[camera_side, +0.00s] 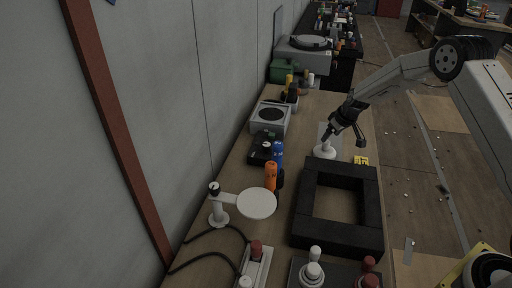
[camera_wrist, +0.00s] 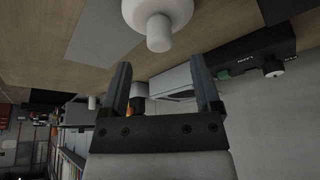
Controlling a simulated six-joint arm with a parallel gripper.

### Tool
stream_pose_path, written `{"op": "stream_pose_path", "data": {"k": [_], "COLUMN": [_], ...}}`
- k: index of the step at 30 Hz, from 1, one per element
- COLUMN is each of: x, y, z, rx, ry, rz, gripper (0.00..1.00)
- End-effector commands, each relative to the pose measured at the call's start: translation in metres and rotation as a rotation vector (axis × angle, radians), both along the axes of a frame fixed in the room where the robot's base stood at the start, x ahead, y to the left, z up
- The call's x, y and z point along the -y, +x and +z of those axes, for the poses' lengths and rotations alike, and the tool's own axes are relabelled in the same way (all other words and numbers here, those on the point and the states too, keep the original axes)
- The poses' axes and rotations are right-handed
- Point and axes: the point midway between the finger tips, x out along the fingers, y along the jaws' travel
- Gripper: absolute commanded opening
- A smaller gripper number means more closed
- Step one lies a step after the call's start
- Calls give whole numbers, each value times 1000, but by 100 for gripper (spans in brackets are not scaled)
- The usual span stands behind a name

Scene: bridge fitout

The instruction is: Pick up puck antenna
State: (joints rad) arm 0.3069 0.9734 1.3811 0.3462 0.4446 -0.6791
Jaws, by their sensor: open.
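A white round piece with a narrower stub, which looks like the puck antenna (camera_side: 325,151), stands on the wooden bench behind the black square frame. It also shows large at the top edge of the wrist view (camera_wrist: 158,14), partly cut off. My gripper (camera_side: 346,138) is tilted just above and to the right of it in the side view. In the wrist view my gripper (camera_wrist: 160,62) has its two fingers wide apart with nothing held between them. The white piece appears beyond the fingertips, not between them. Whether a finger touches it I cannot tell.
The black square frame (camera_side: 304,203) lies in front. A small yellow item (camera_side: 361,160) sits right of the antenna. A blue can (camera_side: 277,152), an orange bottle (camera_side: 270,176) and a grey speaker-like box (camera_side: 270,119) stand left. A white disc (camera_side: 257,203) on a stand is nearer.

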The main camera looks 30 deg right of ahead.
Motion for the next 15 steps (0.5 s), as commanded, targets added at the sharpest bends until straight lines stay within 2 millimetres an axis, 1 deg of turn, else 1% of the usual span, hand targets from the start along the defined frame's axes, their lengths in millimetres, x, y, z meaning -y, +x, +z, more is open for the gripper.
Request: {"op": "stream_pose_path", "data": {"k": [15], "x": [-1], "y": [14], "z": [-42], "rx": [-1], "ry": [-1], "rz": [0], "gripper": [81]}}
